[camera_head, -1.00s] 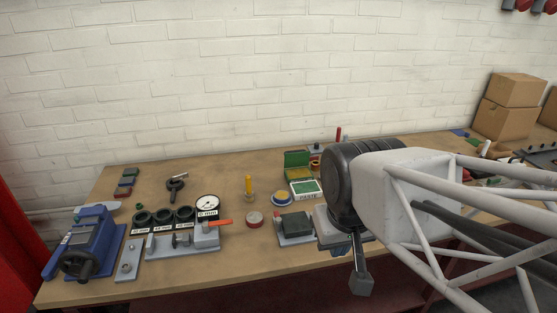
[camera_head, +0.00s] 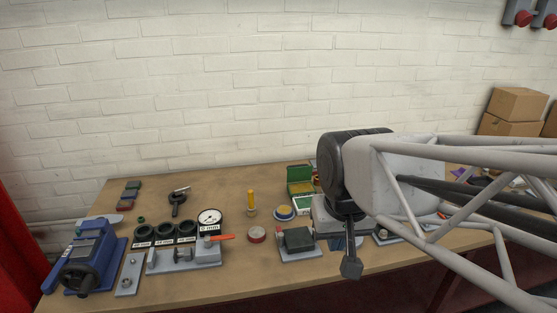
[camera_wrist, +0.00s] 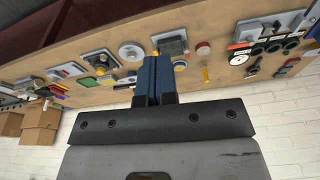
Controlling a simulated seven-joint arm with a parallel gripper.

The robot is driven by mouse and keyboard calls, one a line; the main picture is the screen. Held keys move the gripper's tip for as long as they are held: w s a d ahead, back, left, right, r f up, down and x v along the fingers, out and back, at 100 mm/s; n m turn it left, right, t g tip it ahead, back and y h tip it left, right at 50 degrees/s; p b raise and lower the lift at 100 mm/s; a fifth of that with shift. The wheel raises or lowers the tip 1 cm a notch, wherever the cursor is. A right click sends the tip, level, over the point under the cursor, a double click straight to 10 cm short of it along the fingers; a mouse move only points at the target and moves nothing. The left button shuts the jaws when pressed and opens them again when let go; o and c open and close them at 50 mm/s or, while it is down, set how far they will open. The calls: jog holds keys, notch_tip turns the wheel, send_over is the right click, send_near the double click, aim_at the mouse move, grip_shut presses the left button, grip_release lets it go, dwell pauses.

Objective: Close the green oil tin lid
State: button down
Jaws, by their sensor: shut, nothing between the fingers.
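The green oil tin (camera_head: 301,188) stands toward the back of the bench in the head view, just left of my wrist. Its green lid (camera_head: 299,173) is raised, standing up at the tin's back edge. My gripper (camera_wrist: 154,62) shows in the wrist view with its two blue fingers pressed together and nothing between them. In the head view the fingers are mostly hidden by my own dark wrist, right of and nearer than the tin. The gripper appears apart from the lid.
A white and green box (camera_head: 303,206) sits directly in front of the tin, partly hidden. The brick wall (camera_head: 200,90) rises behind the bench.

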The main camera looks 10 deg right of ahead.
jog(key=w+d+r+m+g, duration=0.2)
jog(key=w+m, duration=0.2)
jog(key=w, duration=1.4)
jog(key=w+d+r+m+g, duration=0.1)
jog(key=w+d+r+m, duration=0.2)
jog(key=w, duration=1.5)
jog(key=w+d+f+m+g, duration=0.1)
jog(key=w+d+f+m, duration=0.1)
jog(key=w+f, duration=0.4)
jog(key=w+d+f+m+g, duration=0.1)
jog(key=w+f+m, duration=0.3)
jog(key=w, duration=1)
jog(key=w+d+f+m+g, duration=0.1)
jog(key=w+d+f+m, duration=0.2)
jog(key=w+f, duration=0.5)
jog(key=w, duration=0.2)
jog(key=shift+w+d+m, duration=0.15)
jog(key=shift+w+m, duration=0.2)
jog(key=shift+m, duration=0.05)
jog(key=shift+f, duration=0.1)
send_near(299, 175)
jog(key=shift+w+x, duration=0.15)
jog(key=shift+x, duration=1.15)
jog(key=shift+w+x, duration=0.15)
jog(key=shift+x, duration=1.2)
